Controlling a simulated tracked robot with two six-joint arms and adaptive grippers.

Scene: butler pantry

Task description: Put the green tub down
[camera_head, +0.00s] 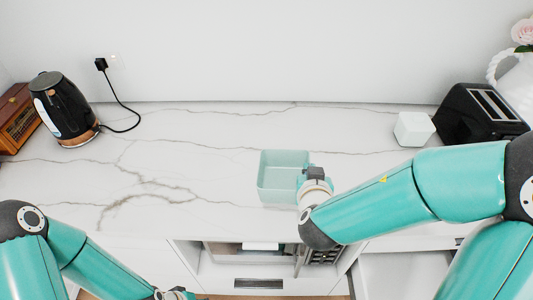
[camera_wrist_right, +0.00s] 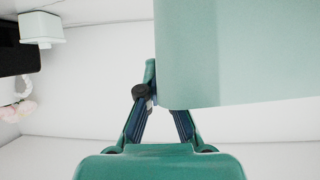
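The pale green, open-topped tub (camera_head: 283,160) is upright over the front middle of the white counter and looks empty. My right gripper (camera_head: 312,173) is at its right side, shut on the tub's wall. In the right wrist view the fingers (camera_wrist_right: 152,97) meet at the edge of the tub (camera_wrist_right: 250,60), which fills the upper right. I cannot tell whether the tub's base touches the counter or is just above it. My left gripper (camera_head: 175,293) is at the bottom edge of the head view, mostly cut off, so its opening does not show.
The marbled counter (camera_head: 200,150) is clear left of and behind the tub. A black kettle (camera_head: 62,108) and a wooden radio (camera_head: 16,118) stand at the left. A white box (camera_head: 413,129), a black toaster (camera_head: 480,115) and a white vase (camera_head: 516,85) stand at the right.

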